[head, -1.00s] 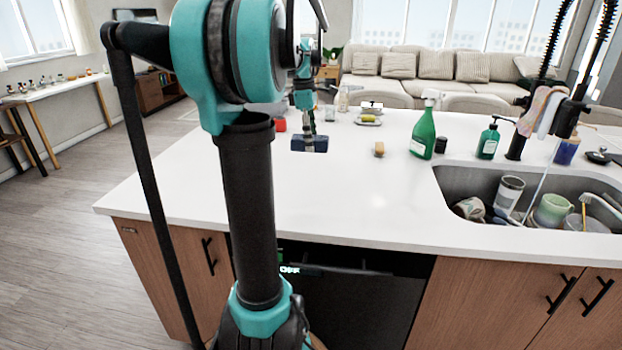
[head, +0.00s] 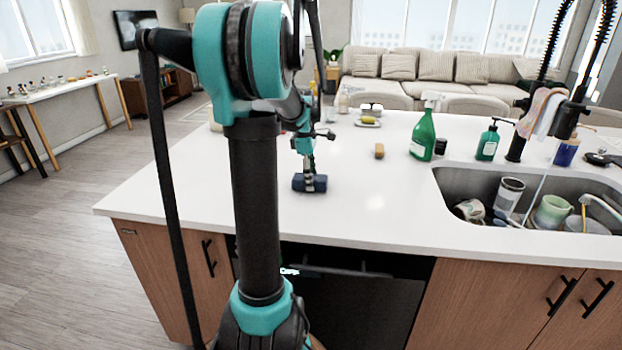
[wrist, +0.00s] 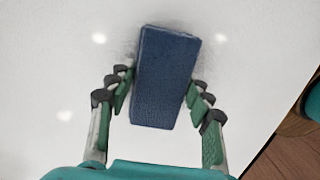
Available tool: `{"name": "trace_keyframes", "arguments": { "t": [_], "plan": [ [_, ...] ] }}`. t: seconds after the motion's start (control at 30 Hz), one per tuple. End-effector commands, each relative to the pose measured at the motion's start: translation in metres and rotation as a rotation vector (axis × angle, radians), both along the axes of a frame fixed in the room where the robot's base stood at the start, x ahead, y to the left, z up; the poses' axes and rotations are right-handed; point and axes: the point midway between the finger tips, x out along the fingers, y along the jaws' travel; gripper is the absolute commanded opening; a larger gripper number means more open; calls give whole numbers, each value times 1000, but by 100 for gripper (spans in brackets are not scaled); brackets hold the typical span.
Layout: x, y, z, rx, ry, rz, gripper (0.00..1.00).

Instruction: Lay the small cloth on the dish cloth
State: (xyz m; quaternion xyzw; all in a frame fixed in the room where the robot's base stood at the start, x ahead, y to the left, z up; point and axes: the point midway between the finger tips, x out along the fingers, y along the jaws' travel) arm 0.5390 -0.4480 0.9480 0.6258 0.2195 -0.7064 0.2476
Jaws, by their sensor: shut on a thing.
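The small cloth looks like a dark blue folded block (head: 309,183). It hangs from my gripper (head: 308,172) over the left part of the white counter, low, but I cannot tell whether it touches. In the wrist view the small cloth (wrist: 163,80) lies between the two fingers of my gripper (wrist: 157,100), which are shut on it. No dish cloth lies open on the counter that I can see. Pale pink and white cloths (head: 543,112) hang at the faucet; I cannot tell whether one is the dish cloth. My arm hides part of the counter.
On the counter (head: 370,205) stand a green spray bottle (head: 423,136), a soap bottle (head: 488,143) and a tan sponge (head: 379,151). A sink (head: 450,182) with dishes is at right. The counter's front middle is clear.

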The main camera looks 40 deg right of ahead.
Motion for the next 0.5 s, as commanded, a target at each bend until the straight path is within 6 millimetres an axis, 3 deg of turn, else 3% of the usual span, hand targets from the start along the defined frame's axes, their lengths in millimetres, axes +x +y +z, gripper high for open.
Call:
{"name": "trace_keyframes", "arguments": {
  "t": [0.27, 0.3, 0.43, 0.5],
  "plan": [
    [0, 0, -3, 0, 0, 0, 18],
    [0, 0, -2, 0, 0, 0, 54],
    [0, 0, -2, 0, 0, 0, 70],
    [0, 0, -2, 0, 0, 0, 71]
  ]
}}
